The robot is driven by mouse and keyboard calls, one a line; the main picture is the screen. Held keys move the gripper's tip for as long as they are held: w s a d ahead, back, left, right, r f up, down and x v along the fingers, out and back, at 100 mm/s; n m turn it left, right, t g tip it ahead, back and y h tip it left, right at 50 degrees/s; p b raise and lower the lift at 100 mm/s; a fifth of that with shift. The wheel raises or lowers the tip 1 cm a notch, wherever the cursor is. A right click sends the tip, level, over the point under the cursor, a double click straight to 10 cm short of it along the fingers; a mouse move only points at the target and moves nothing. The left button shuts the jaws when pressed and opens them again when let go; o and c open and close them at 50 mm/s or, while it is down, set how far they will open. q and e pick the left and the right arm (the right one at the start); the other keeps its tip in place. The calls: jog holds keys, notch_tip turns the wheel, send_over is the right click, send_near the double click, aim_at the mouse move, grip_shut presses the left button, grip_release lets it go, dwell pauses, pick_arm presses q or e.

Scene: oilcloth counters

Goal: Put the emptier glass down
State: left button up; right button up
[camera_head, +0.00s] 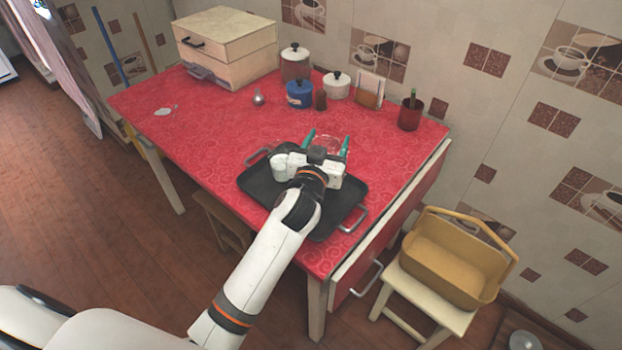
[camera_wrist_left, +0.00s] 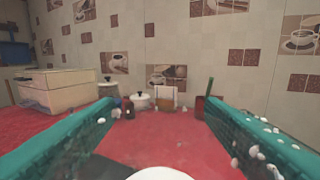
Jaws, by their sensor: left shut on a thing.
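My left gripper (camera_head: 328,144) is over the far edge of the black tray (camera_head: 262,188), its two teal fingers standing apart. A clear glass (camera_head: 326,143) shows faintly between them, and the fingers are shut on it. How much is in it I cannot tell. In the left wrist view the gripper's fingers (camera_wrist_left: 160,125) come in from both sides, and a white rounded thing (camera_wrist_left: 160,174) shows at the bottom edge. A small whitish round thing (camera_head: 279,168) shows left of the gripper body; I cannot tell whether it is another glass. My right gripper is out of view.
The red table (camera_head: 200,135) is clear on its left side, apart from a pale patch. Behind the gripper stand a blue pot (camera_head: 299,95), a white pot (camera_head: 336,86) and a dark red cup (camera_head: 410,113). A cream box (camera_head: 228,50) is at the back left.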

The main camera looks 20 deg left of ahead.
pick_arm(q)
notch_tip(320, 180, down, 5)
jog(key=shift+f+b, duration=0.1)
jog(key=shift+b, duration=0.3)
jog(key=shift+f+b, duration=0.5)
jog(key=shift+f, duration=1.25)
jog(key=shift+f, duration=0.1)
jog(key=o, duration=1.6)
jog(key=shift+s, duration=0.1)
